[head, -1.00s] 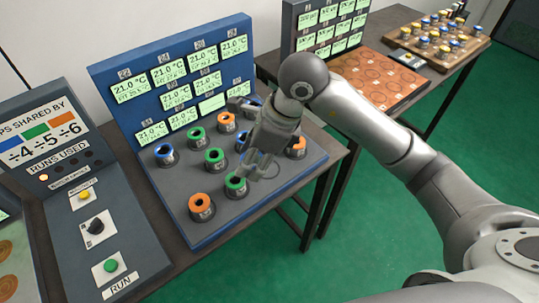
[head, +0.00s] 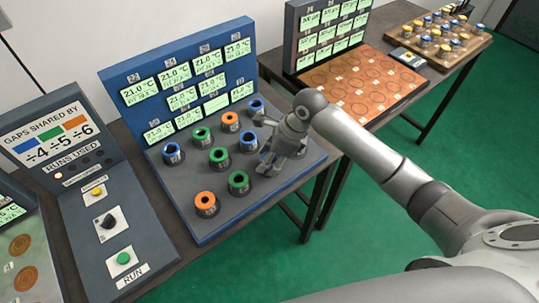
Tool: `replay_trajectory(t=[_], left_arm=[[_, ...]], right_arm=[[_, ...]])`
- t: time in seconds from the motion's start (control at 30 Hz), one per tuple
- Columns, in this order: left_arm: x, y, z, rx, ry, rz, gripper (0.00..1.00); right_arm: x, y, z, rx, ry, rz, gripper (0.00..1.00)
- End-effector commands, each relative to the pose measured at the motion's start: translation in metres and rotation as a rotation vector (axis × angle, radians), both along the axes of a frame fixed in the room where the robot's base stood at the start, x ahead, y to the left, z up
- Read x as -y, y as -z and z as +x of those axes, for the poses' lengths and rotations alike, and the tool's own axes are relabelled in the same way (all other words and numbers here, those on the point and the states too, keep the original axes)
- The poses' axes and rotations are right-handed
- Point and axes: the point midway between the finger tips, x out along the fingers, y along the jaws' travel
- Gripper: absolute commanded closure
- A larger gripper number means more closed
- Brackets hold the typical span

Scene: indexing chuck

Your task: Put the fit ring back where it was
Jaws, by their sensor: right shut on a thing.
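My right gripper (head: 267,168) points down over the right part of the dark sloped deck of the blue station (head: 277,188). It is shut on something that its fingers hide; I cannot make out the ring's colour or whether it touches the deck. Left of the gripper stand a green-topped ring (head: 238,183), an orange-topped one (head: 206,204), another green one (head: 219,158) and a blue one (head: 248,140). The back row has blue (head: 172,154), green (head: 202,137), orange (head: 230,121) and blue (head: 256,106) tops. My left gripper is out of view.
The station's back panel (head: 160,70) carries several green displays. At the left is a control box with a green RUN button (head: 124,258). An orange-brown board (head: 365,85) with circles lies on the table behind. A wooden tray (head: 437,40) of small pieces stands at the far right.

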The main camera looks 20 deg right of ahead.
Motion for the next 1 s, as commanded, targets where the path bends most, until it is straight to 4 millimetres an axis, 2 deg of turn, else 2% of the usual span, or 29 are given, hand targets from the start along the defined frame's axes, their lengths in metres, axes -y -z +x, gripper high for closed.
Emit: replay_trajectory(t=[0.27,0.3,0.47,0.8,0.87,1.0], left_arm=[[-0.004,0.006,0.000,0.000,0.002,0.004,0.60],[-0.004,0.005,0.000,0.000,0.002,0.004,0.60],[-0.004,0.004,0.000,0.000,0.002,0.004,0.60],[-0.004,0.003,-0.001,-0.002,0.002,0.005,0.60],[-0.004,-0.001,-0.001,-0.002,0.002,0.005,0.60],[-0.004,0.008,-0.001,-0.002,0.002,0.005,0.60]], right_arm=[[0.000,0.004,0.000,0.002,-0.001,0.000,0.95],[0.000,0.004,0.000,0.000,-0.001,0.000,0.54],[0.000,0.003,0.000,0.000,0.000,0.000,0.35],[0.000,0.001,0.000,0.000,0.000,0.000,0.35],[0.000,-0.002,0.000,0.000,0.001,0.000,0.35],[0.008,-0.018,-0.002,0.005,0.001,-0.001,0.35]])
